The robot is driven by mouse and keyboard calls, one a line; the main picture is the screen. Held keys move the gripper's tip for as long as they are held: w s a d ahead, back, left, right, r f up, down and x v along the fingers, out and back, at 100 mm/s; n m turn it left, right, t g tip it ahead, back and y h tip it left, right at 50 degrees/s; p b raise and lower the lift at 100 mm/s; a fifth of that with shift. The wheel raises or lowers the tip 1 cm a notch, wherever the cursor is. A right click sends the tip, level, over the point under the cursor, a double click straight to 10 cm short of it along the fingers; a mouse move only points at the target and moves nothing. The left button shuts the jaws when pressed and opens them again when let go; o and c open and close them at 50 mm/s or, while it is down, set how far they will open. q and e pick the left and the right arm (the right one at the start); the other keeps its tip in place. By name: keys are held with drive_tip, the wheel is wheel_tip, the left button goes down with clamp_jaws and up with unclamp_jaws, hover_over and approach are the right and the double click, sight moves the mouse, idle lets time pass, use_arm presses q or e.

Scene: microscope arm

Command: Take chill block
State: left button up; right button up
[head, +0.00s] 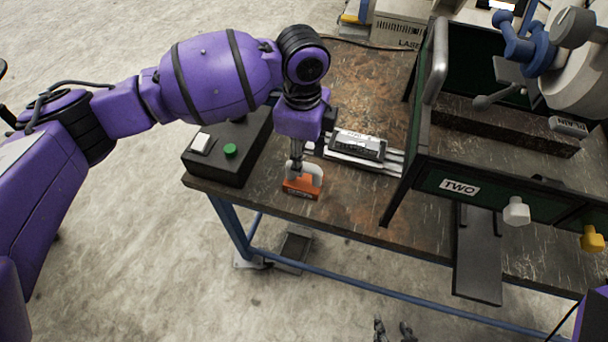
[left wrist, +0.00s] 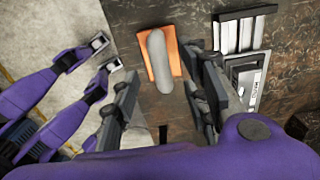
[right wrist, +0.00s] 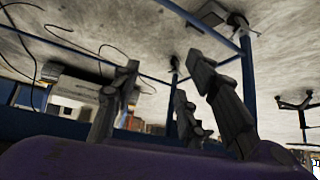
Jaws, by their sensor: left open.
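The chill block appears to be the orange block (head: 300,190) with a pale grey handle, resting on the worn table near its front left edge. It also shows in the left wrist view (left wrist: 174,58), with its rounded handle on top. My left gripper (head: 297,168) points down over the block. In the left wrist view its fingers (left wrist: 162,92) are spread, one on each side of the handle's line, with nothing clamped. In the head view the fingers partly overlap the handle, so contact is unclear. My right gripper (head: 393,331) is low at the bottom edge, fingers apart and empty.
A black control box (head: 228,151) with a green button stands left of the block. A dark-topped item on metal bars (head: 357,146) lies behind it to the right. A machine frame labelled TWO (head: 459,187) fills the right side. Bare table lies between block and frame.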

sight(304, 175)
use_arm(q)
wheel_tip(304, 175, down, 4)
drive_tip(key=shift+d, duration=0.15)
drive_tip(key=shift+f, duration=0.25)
clamp_jaws()
drive_tip(key=shift+r, duration=0.15)
use_arm(e)
drive_tip(key=shift+w+r, duration=0.35)
drive_tip(key=shift+w, duration=0.3)
